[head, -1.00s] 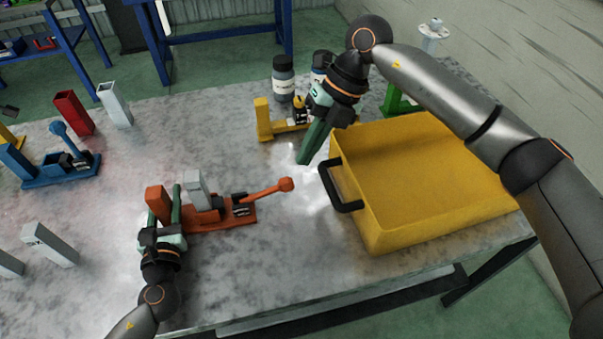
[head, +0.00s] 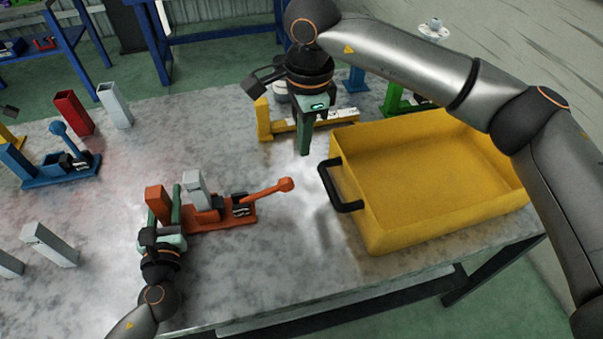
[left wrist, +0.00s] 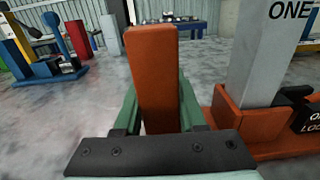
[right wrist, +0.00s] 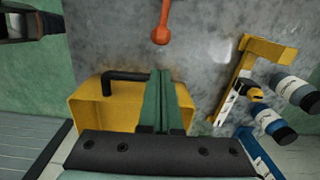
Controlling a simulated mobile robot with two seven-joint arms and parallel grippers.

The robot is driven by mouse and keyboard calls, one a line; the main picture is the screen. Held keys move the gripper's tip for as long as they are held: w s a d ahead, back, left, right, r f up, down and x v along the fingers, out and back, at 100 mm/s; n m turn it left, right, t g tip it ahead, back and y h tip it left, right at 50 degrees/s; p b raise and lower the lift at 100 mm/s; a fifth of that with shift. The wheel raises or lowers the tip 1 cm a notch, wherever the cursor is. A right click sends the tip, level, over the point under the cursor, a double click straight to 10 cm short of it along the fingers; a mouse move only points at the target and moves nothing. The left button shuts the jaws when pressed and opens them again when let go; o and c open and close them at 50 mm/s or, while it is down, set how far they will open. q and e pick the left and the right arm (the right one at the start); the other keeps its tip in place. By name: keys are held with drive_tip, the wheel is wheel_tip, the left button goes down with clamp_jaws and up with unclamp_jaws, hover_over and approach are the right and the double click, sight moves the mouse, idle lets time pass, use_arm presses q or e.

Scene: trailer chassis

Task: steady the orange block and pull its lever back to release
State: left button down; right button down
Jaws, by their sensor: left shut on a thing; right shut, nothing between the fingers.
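The orange block (head: 158,203) stands upright at the left end of an orange clamp fixture (head: 226,219). My left gripper (head: 163,214) is shut on the block, which fills the space between its fingers in the left wrist view (left wrist: 153,80). The orange lever (head: 265,190) reaches right from the fixture and ends in a round knob (head: 286,184). The knob also shows at the top of the right wrist view (right wrist: 161,34). A grey block (head: 194,184) stands in the fixture. My right gripper (head: 305,150) is shut and empty, above the table behind the knob and apart from it.
A yellow bin (head: 440,165) with a black handle (head: 342,190) stands right of the lever. A yellow fixture (head: 264,118) and bottles (right wrist: 295,92) lie behind. A blue fixture (head: 60,165) is at the left. The table around the knob is clear.

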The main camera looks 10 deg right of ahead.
sight(266, 193)
drive_tip(key=shift+f, duration=0.1)
drive_tip(key=f, duration=1)
drive_tip(key=shift+w+a, duration=0.15)
drive_tip(key=shift+a, duration=0.05)
drive_tip(key=shift+r, duration=0.2)
drive_tip(key=shift+a+r, duration=0.25)
drive_tip(key=shift+r, duration=0.1)
drive_tip(key=shift+a+r, duration=0.1)
drive_tip(key=shift+r, duration=0.15)
